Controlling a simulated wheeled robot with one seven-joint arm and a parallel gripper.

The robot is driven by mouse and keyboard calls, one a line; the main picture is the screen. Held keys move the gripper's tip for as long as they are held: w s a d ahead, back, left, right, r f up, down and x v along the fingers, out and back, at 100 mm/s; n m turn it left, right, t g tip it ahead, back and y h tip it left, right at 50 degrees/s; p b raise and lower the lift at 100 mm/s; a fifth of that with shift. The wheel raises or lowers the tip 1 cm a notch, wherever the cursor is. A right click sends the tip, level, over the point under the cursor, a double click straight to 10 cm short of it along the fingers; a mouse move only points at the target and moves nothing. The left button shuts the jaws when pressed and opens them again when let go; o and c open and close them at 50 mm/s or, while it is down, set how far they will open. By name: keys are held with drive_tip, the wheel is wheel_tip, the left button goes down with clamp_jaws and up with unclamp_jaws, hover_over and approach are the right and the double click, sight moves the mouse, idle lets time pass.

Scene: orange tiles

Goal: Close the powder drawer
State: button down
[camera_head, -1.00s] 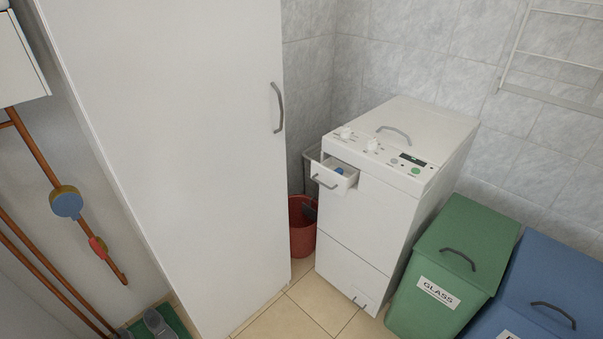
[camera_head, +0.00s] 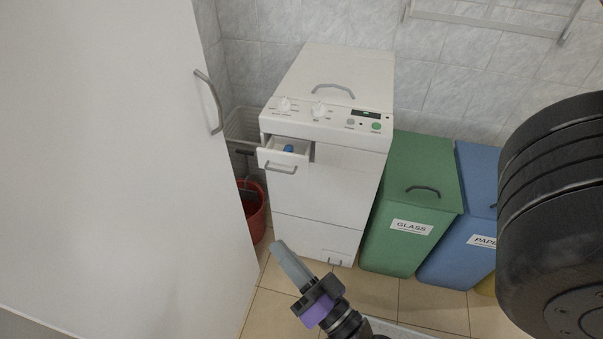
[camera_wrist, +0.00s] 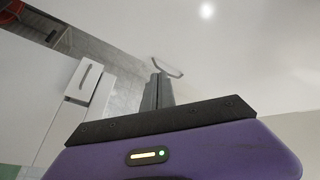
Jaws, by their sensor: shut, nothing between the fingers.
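The powder drawer (camera_head: 283,155) is pulled out of the upper left front of the white washing machine (camera_head: 325,175). It has a grey bar handle, and a blue item lies inside. In the wrist view the drawer (camera_wrist: 84,80) shows at the left, apart from my gripper. My gripper (camera_head: 280,248) is shut and empty, in front of and below the drawer in the head view, touching nothing that I can see. In the wrist view the closed fingers (camera_wrist: 158,80) point up toward the tall cabinet.
A tall white cabinet (camera_head: 110,130) with a grey handle stands close at the left. A red bucket (camera_head: 253,212) and a mesh basket (camera_head: 240,128) are between it and the machine. Green (camera_head: 412,200) and blue (camera_head: 474,200) bins stand at the right. Floor shows in front.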

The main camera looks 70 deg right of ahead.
drive_tip(key=w+d+f+m+g+h, duration=0.45)
drive_tip(key=d+m+g+h, duration=0.35)
drive_tip(key=m, duration=0.4)
drive_tip(key=m+g, duration=0.8)
approach(304, 167)
drive_tip(key=d, duration=0.2)
drive_tip(key=d+p, duration=0.1)
drive_tip(key=d, duration=0.1)
drive_tip(key=w+d, duration=0.1)
drive_tip(key=d, duration=0.1)
drive_tip(key=shift+d+r, duration=0.1)
drive_tip(key=shift+d, duration=0.3)
drive_tip(key=shift+m+g, duration=0.3)
drive_tip(key=shift+g, duration=0.1)
drive_tip(key=d, duration=0.4)
drive_tip(key=d+b, duration=0.1)
drive_tip(key=d, duration=0.2)
drive_tip(key=shift+w, duration=0.25)
drive_tip(key=shift+d+r, duration=0.1)
drive_tip(key=shift+d, duration=0.3)
